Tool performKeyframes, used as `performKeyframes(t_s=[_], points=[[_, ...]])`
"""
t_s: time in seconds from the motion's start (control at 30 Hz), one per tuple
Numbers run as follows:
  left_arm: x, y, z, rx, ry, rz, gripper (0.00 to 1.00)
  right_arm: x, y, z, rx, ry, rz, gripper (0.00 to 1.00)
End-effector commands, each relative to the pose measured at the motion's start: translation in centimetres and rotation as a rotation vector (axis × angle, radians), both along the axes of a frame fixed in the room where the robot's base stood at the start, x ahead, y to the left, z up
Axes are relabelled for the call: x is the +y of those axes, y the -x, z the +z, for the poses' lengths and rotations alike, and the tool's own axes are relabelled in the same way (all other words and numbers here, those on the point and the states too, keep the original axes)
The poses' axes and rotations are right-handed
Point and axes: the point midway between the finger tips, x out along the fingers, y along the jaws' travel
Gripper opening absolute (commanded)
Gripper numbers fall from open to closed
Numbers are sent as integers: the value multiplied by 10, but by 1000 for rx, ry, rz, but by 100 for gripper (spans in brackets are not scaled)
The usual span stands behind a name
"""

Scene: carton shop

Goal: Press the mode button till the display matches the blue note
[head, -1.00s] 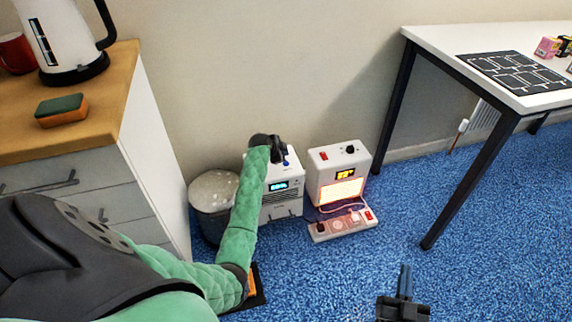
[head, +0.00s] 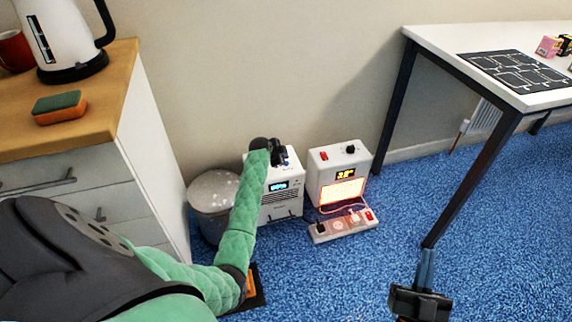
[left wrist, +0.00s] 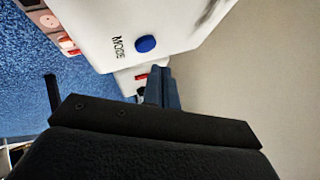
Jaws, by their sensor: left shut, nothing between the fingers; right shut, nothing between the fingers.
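The white unit with the cyan-lit display (head: 279,187) stands on the floor by the wall; the display's characters are too small to read surely. In the left wrist view its top shows a round blue button (left wrist: 146,44) beside the word MODE. My right gripper (head: 428,256) is shut and empty above the carpet at lower right. I see no blue note.
A white heater (head: 327,165) with an orange display and glowing front stands right of the unit. A power strip (head: 330,230) lies before them. A grey bin (head: 207,203) stands left, beside the drawer cabinet (head: 150,150). A white table (head: 440,40) stands right. Open blue carpet lies between.

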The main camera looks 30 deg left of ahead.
Motion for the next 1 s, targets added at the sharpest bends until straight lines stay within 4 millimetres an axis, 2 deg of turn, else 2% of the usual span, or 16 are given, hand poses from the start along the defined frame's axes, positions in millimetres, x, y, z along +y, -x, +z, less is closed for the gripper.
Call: performKeyframes(t_s=[0.3,0.5,0.7,1.0], points=[[0,0,-8,0,0,0,0,-6,13,33,-116,-29,-8,0],[0,0,-10,0,0,0,0,-8,15,48,-170,-38,-11,0],[0,0,-11,0,0,0,0,-9,18,53,-187,-44,-12,0],[0,0,-11,0,0,0,0,-9,19,48,-172,-41,-12,0]])
